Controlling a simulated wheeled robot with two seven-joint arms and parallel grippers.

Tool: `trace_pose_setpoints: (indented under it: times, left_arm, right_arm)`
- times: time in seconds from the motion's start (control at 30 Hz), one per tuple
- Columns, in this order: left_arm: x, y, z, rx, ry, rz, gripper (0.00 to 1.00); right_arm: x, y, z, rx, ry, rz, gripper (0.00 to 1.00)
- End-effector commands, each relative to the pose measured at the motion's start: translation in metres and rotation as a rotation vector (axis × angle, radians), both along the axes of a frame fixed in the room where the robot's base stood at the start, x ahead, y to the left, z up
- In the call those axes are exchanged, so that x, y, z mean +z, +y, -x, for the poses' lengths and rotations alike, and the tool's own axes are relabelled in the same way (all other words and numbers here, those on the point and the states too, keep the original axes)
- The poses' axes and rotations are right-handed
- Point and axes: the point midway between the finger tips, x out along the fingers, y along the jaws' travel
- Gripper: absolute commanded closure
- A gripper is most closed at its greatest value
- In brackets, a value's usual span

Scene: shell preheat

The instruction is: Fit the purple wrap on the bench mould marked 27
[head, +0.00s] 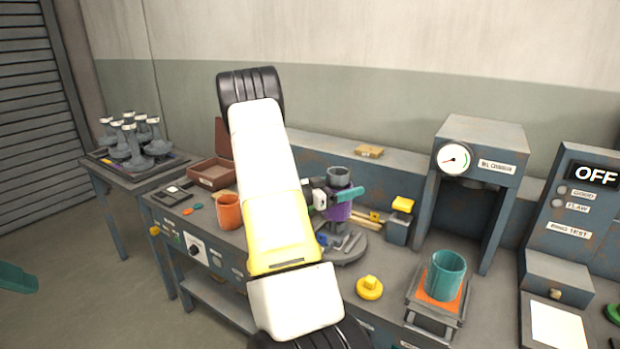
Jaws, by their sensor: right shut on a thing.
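The purple wrap (341,213) is upright at the middle of the bench, around or just in front of a grey cylindrical mould (338,176) whose top shows above it. I cannot tell how far down it sits. My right gripper (345,195) is shut on the wrap, with one teal finger across its upper part. My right forearm hides the area to the left. A round grey base (346,249) with small metal parts is below the wrap. No number 27 is legible. A teal piece at the left edge looks like my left gripper (18,278); its jaws cannot be made out.
An orange cup (229,211) and an open brown box (211,172) stand left. A yellow knob (369,287), a teal cup (445,275) on an orange pad, and a gauge press (480,150) stand right. Several grey moulds (131,142) fill a side table.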

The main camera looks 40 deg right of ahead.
Motion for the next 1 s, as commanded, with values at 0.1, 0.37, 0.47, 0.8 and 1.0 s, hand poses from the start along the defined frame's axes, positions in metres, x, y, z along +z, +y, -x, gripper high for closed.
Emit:
trace_pose_setpoints:
  times: [0.1, 0.37, 0.47, 0.8, 1.0]
  left_arm:
    - [0.0, 0.0, 0.0, 0.0, 0.0, 0.0, 0.64]
    - [0.0, 0.0, 0.0, 0.0, 0.0, 0.0, 0.64]
    - [0.0, 0.0, 0.0, 0.0, 0.0, 0.0, 0.64]
    - [0.0, 0.0, 0.0, 0.0, 0.0, 0.0, 0.64]
    - [0.0, 0.0, 0.0, 0.0, 0.0, 0.0, 0.64]
  right_arm:
    - [-0.01, 0.0, 0.0, 0.0, 0.001, 0.0, 0.63]
    - [-0.031, 0.0, 0.0, -0.001, 0.002, 0.001, 0.63]
    - [-0.039, 0.0, 0.001, -0.001, 0.002, 0.001, 0.63]
    - [-0.058, 0.0, 0.0, -0.001, 0.0, 0.001, 0.63]
    - [-0.061, 0.0, 0.0, -0.001, -0.001, 0.0, 0.63]
